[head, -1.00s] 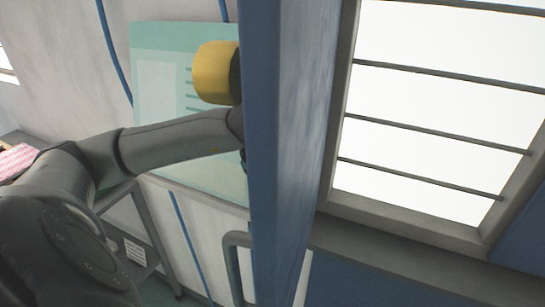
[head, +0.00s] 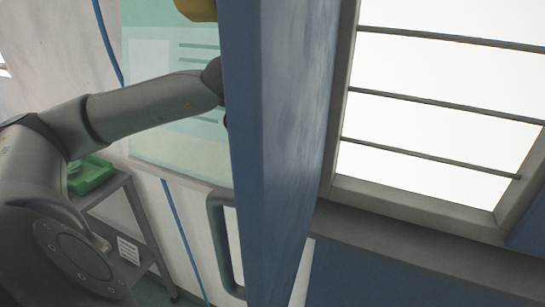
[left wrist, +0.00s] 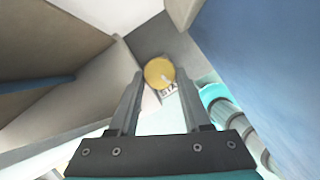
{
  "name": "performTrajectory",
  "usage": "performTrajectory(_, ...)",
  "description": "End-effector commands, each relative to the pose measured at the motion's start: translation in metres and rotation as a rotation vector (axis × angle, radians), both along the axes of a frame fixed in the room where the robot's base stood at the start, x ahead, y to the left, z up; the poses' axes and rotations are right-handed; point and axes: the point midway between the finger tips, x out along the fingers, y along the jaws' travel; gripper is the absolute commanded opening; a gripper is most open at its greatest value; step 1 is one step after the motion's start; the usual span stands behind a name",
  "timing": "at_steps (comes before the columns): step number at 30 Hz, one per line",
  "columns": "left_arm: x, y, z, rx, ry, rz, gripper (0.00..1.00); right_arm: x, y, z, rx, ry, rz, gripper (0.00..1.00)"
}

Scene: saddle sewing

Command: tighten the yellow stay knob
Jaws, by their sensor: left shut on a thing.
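In the left wrist view the round yellow stay knob (left wrist: 157,70) sits between the tips of my left gripper (left wrist: 160,84), which is shut on it. A pale mark shows on the knob's face, and a small label with dark letters is just beyond it. In the head view my left arm reaches right and passes behind a blue post, so the gripper and the knob are hidden there. My right gripper is in neither view.
The tall blue post (head: 285,150) blocks the middle of the head view. A yellow rounded thing (head: 196,9) shows at its top left. A grey handle (head: 216,245) stands left of the post. A green tray (head: 92,176) sits on a grey stand. A barred window (head: 430,110) is at right.

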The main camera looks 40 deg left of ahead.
Motion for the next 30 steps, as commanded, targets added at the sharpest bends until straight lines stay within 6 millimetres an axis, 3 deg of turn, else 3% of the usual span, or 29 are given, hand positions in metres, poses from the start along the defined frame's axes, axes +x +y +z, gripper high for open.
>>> performTrajectory(7,0.0003,-0.0048,-0.0021,-0.014,-0.002,-0.009,0.00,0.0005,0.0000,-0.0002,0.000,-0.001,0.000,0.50)
performTrajectory(8,0.0004,-0.0048,-0.0022,-0.014,-0.002,-0.009,0.52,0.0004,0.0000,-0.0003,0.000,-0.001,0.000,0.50)
performTrajectory(15,0.0003,-0.0032,-0.0013,-0.009,-0.002,-0.005,0.78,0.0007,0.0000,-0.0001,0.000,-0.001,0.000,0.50)
performTrajectory(30,0.0003,-0.0018,0.0004,-0.005,-0.002,0.016,0.78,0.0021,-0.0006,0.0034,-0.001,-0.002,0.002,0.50)
